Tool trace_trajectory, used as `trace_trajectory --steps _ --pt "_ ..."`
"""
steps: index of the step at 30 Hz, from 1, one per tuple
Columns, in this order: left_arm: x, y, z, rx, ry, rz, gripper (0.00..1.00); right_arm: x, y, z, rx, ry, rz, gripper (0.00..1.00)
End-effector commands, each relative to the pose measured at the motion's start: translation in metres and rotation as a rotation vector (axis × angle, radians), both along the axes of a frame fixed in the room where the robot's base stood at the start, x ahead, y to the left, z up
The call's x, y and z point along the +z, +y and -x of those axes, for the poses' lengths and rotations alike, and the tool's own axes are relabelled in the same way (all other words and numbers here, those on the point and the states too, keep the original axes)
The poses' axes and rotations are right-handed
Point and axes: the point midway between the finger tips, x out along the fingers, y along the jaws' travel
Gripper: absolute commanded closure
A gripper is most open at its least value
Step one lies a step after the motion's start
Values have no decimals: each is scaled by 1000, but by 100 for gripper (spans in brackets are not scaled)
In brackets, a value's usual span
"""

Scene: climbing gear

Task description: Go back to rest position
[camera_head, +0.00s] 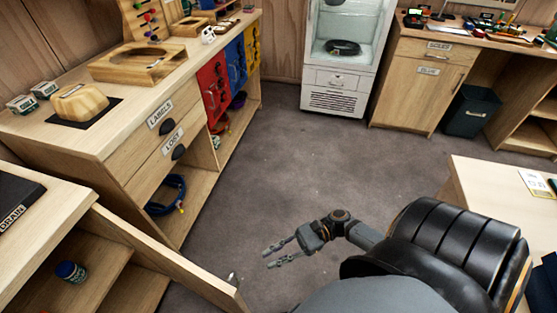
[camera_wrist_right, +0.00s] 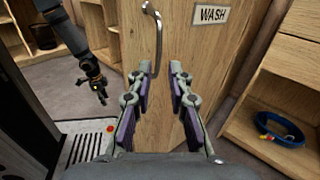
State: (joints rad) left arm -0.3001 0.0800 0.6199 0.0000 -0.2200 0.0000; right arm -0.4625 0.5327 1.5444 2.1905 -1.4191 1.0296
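My right gripper (camera_head: 268,259) is held over the grey floor in the head view, its two fingers apart. In the right wrist view its fingers (camera_wrist_right: 160,68) are also spread, with nothing between them. A wooden door (camera_wrist_right: 208,60) labelled WASH (camera_wrist_right: 211,15) stands in front of and below them there. The door's metal handle (camera_wrist_right: 156,40) is just beyond the fingertips and not gripped. My left gripper (camera_wrist_right: 92,92) shows small at the left of the right wrist view; its finger opening is unclear. It is not seen in the head view.
The door (camera_head: 170,262) stands swung out from the left cabinet in the head view, near my right gripper. A blue coil (camera_wrist_right: 279,129) lies on a low shelf. A table (camera_head: 485,185) is at the right. The middle floor (camera_head: 310,150) is clear.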

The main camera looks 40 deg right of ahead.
Motion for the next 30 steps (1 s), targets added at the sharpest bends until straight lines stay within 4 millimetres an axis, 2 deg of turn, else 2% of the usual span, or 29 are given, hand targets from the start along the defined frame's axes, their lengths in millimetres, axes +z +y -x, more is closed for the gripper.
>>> trace_trajectory --steps 5,20,22,23,26,29,30 --pt "0 0 0 0 0 0 60 0 -13 2 0 0 1 81" --pt "0 0 0 0 0 0 60 0 -13 3 -1 0 2 81" --pt "2 0 0 0 0 0 60 -7 -13 2 -8 -2 26 81" --pt "3 0 0 0 0 0 60 -14 -14 3 -15 -3 53 81" --pt "12 0 0 0 0 0 60 -58 -20 5 -44 -18 221 81" --pt "23 -1 0 0 0 1 60 -125 -35 18 -45 -54 490 81" --pt "28 -1 0 0 0 1 60 -153 -44 27 -27 -75 607 81"
